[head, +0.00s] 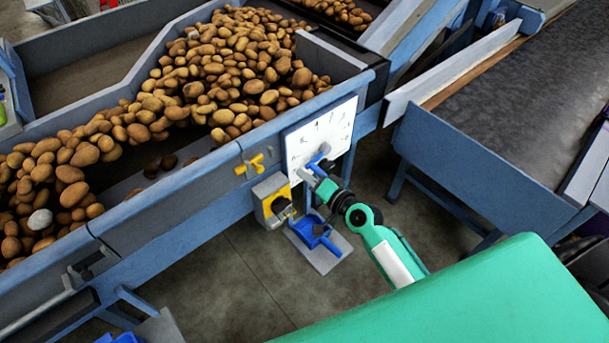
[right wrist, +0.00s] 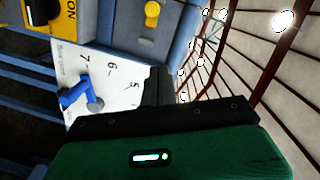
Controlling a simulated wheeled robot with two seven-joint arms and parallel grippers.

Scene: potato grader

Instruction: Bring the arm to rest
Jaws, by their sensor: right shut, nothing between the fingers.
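My right arm (head: 385,250) reaches in from the lower right to the front of the grader. My right gripper (head: 312,176) is shut and empty, close to the white dial plate (head: 335,128) with its blue lever (head: 318,158). In the right wrist view the dark fingers (right wrist: 158,88) are together in front of the plate's edge. The blue lever (right wrist: 76,92) there stands to the left, apart from the fingers. The plate bears numbers, partly hidden by the gripper. My left gripper is not in view.
A blue-grey trough (head: 165,205) full of potatoes fills the left. A yellow knob (head: 250,166) is on the trough wall. A dark conveyor (head: 500,100) stands at right, with bare floor between.

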